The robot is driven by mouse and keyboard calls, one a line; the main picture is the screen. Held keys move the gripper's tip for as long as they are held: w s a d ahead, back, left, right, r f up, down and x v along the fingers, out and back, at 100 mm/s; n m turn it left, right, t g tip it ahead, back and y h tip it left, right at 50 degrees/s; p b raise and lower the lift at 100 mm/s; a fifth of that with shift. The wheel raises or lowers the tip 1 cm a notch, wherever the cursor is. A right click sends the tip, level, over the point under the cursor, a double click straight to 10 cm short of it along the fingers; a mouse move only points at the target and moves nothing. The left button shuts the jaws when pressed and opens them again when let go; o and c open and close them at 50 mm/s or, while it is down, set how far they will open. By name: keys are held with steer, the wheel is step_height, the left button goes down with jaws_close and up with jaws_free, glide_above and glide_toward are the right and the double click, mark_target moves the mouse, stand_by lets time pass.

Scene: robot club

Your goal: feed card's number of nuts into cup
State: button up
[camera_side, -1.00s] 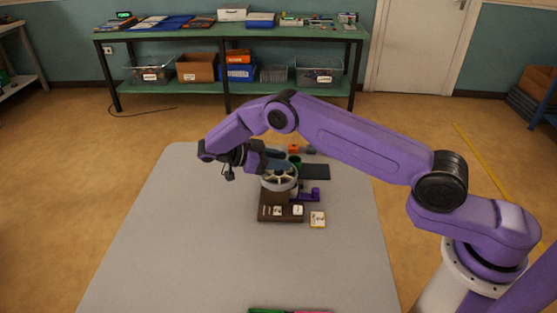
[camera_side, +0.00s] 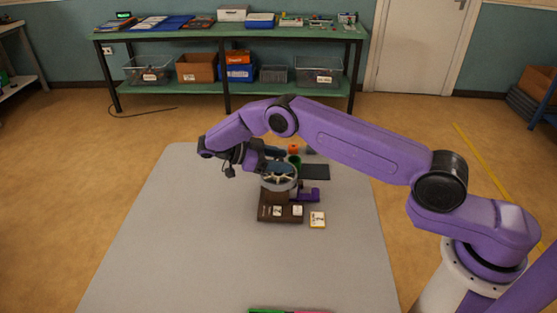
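A dispenser with a round grey spoked wheel (camera_side: 279,183) on a dark brown base (camera_side: 268,213) stands on the grey table. A purple handle (camera_side: 311,195) sticks out at its right side. Two small white labels or cards lie on the base, and a yellow-edged card (camera_side: 317,219) lies at its right front; its number is too small to read. A green cup-like thing (camera_side: 295,160) shows behind the wheel. My gripper (camera_side: 273,160) is just above and behind the wheel, pointing right; its fingers are too small and partly overlapped to tell open from shut. No nuts can be made out.
A dark flat pad (camera_side: 315,171) lies right of the wheel. A small orange thing (camera_side: 293,149) sits behind. Green and pink things (camera_side: 285,311) lie at the table's near edge. The front and left of the table (camera_side: 190,240) are clear.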

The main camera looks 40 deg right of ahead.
mark_target(279, 159)
steer(key=shift+r, duration=0.1)
steer(key=shift+r, duration=0.25)
step_height(279, 159, up, 2)
steer(key=shift+r, duration=0.2)
steer(key=s+d+r, duration=0.1)
steer(key=s+r, duration=0.9)
steer(key=s, duration=0.4)
steer(key=shift+d, duration=0.3)
